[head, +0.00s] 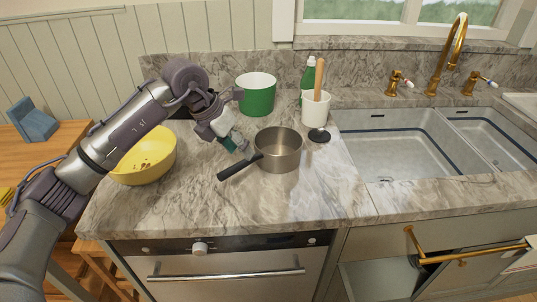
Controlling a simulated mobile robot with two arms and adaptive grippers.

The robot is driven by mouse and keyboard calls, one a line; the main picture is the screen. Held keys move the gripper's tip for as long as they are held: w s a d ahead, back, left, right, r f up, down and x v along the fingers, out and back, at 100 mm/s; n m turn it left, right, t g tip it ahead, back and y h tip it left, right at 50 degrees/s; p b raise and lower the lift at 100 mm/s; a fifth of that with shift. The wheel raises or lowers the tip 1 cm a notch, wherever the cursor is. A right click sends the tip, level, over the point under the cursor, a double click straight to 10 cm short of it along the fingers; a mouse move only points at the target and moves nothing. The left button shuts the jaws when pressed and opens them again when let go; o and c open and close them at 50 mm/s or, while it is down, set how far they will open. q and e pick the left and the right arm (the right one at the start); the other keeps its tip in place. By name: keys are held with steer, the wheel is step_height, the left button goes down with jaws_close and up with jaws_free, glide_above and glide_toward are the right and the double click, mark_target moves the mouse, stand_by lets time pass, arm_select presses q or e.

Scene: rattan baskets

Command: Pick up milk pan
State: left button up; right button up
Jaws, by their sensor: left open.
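The milk pan (279,154) is a small steel pot with a black handle that points to the lower left. It stands upright on the marble counter, left of the sink, and looks empty. My left gripper (238,146) is just left of the pan, above the counter and close to the handle's inner end. It is open and holds nothing. Its fingertips are small in the picture, and I cannot tell whether they touch the pan. My right gripper is out of view.
A yellow bowl (148,158) stands left of the pan, partly behind my left arm. A green pot (257,97), a white cup (315,108) with a wooden-handled tool and a green bottle (308,75) stand behind. The sink (385,150) is right. The front counter is clear.

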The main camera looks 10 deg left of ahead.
mark_target(248, 162)
arm_select(q)
steer(key=shift+d+f+p, duration=0.25)
steer(key=shift+f+p, duration=0.1)
steer(key=shift+f, duration=0.25)
steer(key=p+x, duration=0.1)
steer(key=x, duration=0.3)
steer(key=shift+f, duration=0.1)
steer(key=c, duration=0.9)
jaws_close()
